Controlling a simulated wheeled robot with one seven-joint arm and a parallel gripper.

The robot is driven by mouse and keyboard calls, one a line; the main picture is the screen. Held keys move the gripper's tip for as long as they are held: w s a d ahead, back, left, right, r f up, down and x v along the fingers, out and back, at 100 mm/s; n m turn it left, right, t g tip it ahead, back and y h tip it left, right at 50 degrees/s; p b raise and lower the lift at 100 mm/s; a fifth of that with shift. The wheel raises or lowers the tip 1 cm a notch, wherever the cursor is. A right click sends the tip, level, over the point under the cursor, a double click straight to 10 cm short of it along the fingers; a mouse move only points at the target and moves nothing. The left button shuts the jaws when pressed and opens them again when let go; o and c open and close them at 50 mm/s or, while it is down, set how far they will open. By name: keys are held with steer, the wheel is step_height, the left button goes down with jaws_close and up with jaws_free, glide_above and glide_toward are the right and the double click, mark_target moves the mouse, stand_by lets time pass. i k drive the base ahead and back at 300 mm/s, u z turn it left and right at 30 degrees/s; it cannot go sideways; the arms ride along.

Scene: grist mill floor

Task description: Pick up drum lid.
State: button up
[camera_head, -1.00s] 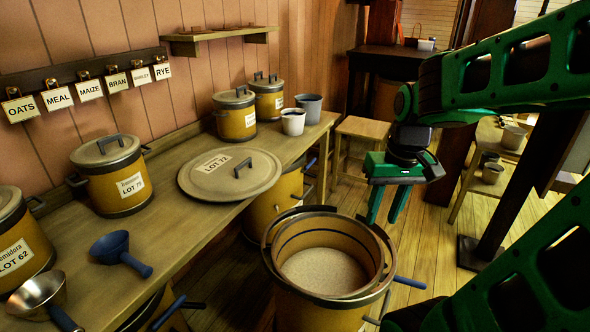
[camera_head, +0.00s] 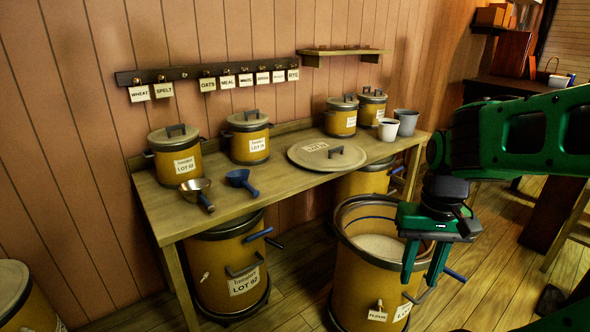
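The drum lid (camera_head: 308,157) is a wide, round, grey-beige disc with a dark bar handle and a paper label. It lies flat on the wooden bench (camera_head: 262,190), right of the middle, near the front edge. My gripper (camera_head: 425,276) hangs fingers down, open and empty, in front of the right part of the bench. It appears over the right side of an open yellow drum (camera_head: 359,279) with pale meal inside. The gripper is to the right of the lid and apart from it.
Lidded yellow canisters (camera_head: 248,143) stand along the back of the bench. A metal scoop (camera_head: 195,188) and a blue funnel (camera_head: 241,180) lie left of the lid; two cups (camera_head: 406,121) stand to its right. Another drum (camera_head: 228,279) is under the bench. Space above the lid is clear.

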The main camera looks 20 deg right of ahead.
mark_target(316, 154)
steer(key=u, duration=0.05)
steer(key=k, duration=0.25)
steer(key=i, duration=1.75)
steer(key=z, duration=0.2)
